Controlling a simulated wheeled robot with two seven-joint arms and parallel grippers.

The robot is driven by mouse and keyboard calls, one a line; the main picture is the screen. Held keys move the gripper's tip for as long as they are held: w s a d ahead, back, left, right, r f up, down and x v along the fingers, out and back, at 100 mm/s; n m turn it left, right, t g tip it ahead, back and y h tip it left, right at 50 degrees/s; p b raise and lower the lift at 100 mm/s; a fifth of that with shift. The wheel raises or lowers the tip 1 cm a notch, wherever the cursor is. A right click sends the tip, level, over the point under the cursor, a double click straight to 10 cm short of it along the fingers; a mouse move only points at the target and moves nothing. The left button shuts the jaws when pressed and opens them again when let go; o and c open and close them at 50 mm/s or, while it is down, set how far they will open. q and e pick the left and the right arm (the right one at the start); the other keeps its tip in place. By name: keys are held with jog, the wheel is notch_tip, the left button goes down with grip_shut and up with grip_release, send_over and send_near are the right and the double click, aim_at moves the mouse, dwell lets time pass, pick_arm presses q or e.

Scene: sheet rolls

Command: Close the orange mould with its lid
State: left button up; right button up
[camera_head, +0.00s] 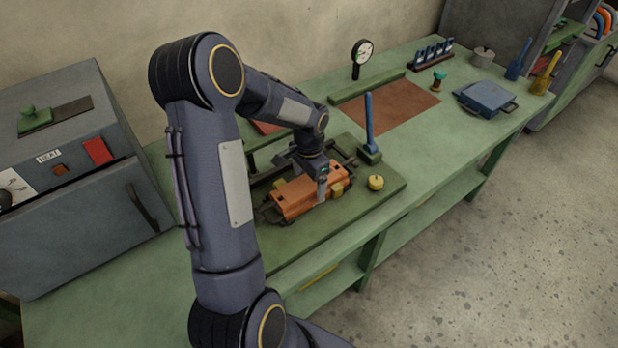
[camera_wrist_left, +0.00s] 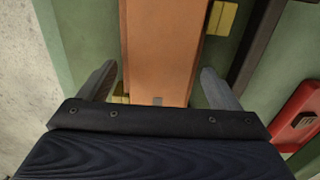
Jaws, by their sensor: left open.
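The orange mould (camera_head: 291,203) lies on a green board on the bench, with yellow blocks at its sides. In the left wrist view its long flat orange top (camera_wrist_left: 163,45) runs up the middle. I cannot tell a separate lid from the mould body. My left gripper (camera_head: 322,187) is over the right part of the mould, pointing down. In the left wrist view its two fingers (camera_wrist_left: 158,85) are apart, one on each side of the orange top, with gaps between. My right gripper is not in view.
A grey heater box (camera_head: 75,190) stands left. A dial gauge (camera_head: 361,55), a brown mat (camera_head: 395,106) and a blue press (camera_head: 485,98) are farther back. The bench's front right edge is close.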

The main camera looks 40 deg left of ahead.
pick_arm(q)
notch_tip(320, 180, up, 8)
jog(key=shift+f+b, duration=0.1)
jog(key=shift+b, duration=0.2)
dwell(0.9)
